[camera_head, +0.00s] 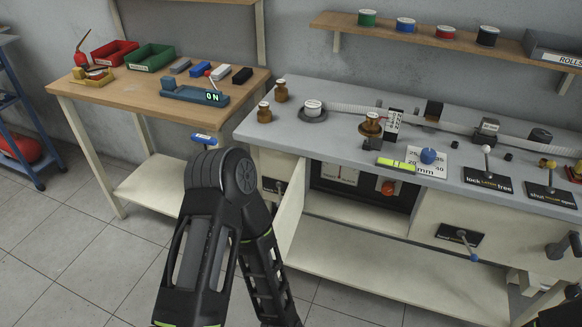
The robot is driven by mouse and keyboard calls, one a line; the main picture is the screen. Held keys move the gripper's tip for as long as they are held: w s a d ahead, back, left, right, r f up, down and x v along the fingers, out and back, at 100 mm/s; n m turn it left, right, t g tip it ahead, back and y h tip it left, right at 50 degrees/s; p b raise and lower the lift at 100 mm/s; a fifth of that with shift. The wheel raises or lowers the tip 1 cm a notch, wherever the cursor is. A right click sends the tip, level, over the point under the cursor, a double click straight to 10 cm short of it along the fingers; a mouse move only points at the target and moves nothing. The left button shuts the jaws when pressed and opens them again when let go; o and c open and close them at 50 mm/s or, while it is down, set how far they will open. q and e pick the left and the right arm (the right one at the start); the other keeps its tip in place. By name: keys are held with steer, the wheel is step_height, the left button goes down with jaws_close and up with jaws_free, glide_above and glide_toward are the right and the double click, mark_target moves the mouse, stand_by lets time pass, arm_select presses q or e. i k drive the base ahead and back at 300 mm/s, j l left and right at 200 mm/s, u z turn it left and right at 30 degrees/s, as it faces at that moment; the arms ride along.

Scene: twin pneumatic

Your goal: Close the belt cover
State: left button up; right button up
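A pale panel (291,214) stands swung open at the left edge of an opening in the bench front. It looks like the belt cover, but I cannot be sure. The opening (352,205) is dark inside, with a red-orange knob (389,188) and pale labels at its back. My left arm bends in front of the bench, just left of the panel, and hides part of the bench front. Its gripper is out of the picture. Only a dark piece of my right arm shows at the bottom right corner, and its gripper is not visible.
The grey bench top (345,137) carries brass weights, a ribbed hose, a blue knob (428,156) and labelled levers. A lower shelf (380,270) runs under the opening. A wooden table (130,92) with bins stands left. The tiled floor (60,250) at left is clear.

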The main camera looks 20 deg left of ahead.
mark_target(286, 220)
steer(key=j+z, duration=0.35)
steer(key=j, duration=1.7)
steer(key=k, duration=0.05)
